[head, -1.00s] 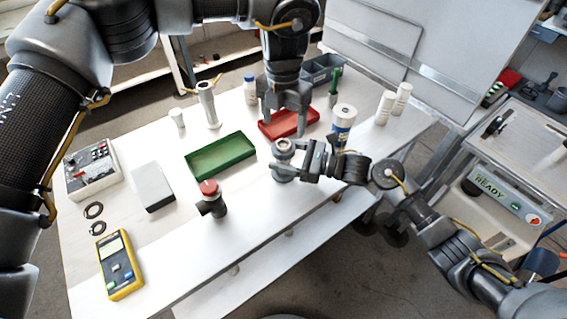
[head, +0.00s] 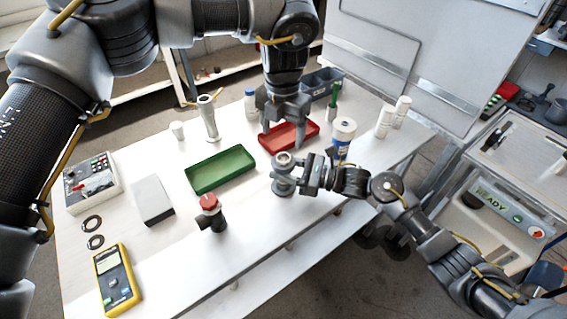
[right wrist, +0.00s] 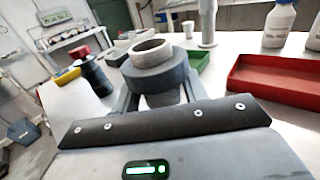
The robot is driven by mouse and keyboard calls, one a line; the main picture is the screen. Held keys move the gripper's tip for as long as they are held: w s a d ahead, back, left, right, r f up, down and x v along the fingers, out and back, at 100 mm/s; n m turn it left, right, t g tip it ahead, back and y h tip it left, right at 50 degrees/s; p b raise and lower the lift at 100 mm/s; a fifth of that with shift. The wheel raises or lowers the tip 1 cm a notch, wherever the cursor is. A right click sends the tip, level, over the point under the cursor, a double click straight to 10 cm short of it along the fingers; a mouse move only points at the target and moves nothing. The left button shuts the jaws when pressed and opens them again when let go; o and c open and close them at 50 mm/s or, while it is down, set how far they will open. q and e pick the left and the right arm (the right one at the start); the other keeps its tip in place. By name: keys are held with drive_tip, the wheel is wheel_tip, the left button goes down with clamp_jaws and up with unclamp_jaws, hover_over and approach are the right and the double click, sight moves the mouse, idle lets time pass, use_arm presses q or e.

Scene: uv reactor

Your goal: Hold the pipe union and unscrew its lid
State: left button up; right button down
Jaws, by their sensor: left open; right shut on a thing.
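The pipe union (head: 283,186) is a grey fitting with a wide dark collar and a paler open ring on top. It is upright near the table's front edge; I cannot tell whether it touches the table. My right gripper (head: 296,179) is shut on it from the right. In the right wrist view the union (right wrist: 155,82) sits between the fingers, its lower part hidden by the gripper. The collar appears to be its lid. My left gripper (head: 285,144) is open and empty, pointing down behind and above the union, in front of the red tray in the picture.
A dark fitting with a red cap (head: 208,201) stands left of the union. A green tray (head: 221,186) lies behind it, and a red tray (head: 311,131) beyond the left gripper. The front middle of the table is clear.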

sight(284, 157)
use_arm(q)
drive_tip(key=shift+w+a+r+m, duration=0.15)
drive_tip(key=shift+w+a+m, duration=0.05)
drive_tip(key=shift+m, duration=0.3)
drive_tip(key=m, duration=1.6)
drive_tip(key=shift+s+d+f, duration=0.1)
drive_tip(key=shift+s+f, duration=0.15)
drive_tip(key=shift+f, duration=0.15)
drive_tip(key=m, duration=0.5)
drive_tip(key=shift+s+d, duration=0.15)
drive_tip(key=shift+d, duration=0.1)
drive_tip(key=shift+f, duration=4.05)
